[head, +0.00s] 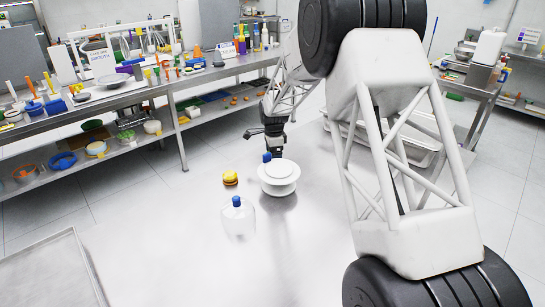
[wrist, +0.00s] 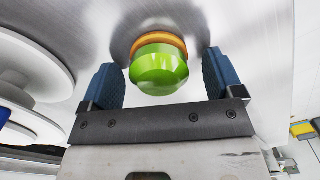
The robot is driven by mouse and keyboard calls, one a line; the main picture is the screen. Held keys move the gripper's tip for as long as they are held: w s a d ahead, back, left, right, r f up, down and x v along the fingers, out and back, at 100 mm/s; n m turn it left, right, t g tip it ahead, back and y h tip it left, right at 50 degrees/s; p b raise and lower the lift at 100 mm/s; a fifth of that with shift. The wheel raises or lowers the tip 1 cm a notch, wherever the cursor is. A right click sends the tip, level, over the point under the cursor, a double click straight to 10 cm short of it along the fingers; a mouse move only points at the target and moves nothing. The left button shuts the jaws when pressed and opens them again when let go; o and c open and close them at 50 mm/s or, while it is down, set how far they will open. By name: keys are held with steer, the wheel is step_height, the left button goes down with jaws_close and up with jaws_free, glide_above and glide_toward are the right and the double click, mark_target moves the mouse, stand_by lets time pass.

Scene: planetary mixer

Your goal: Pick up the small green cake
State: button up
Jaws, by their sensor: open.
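The small green cake (wrist: 158,72) has a rounded shiny green body with an orange-brown layer at its far end. In the wrist view it sits between the two blue fingers of my gripper (wrist: 159,66), with a gap showing on each side. My gripper is open and holds nothing. In the head view my gripper (head: 269,156) is low over the grey table, just behind the white bowl-like dish. I cannot make out the cake in the head view, where the dish and gripper likely cover it.
The white dish (head: 279,178) stands close by; stacked white rounds (wrist: 32,70) show at left in the wrist view. A yellow and brown burger-like item (head: 230,178) and a clear blue-capped bottle (head: 238,220) stand nearby. The table's front left (head: 150,240) is clear.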

stand_by(0.4)
steer(key=c, duration=1)
steer(key=shift+r, duration=0.1)
steer(key=shift+r, duration=4.95)
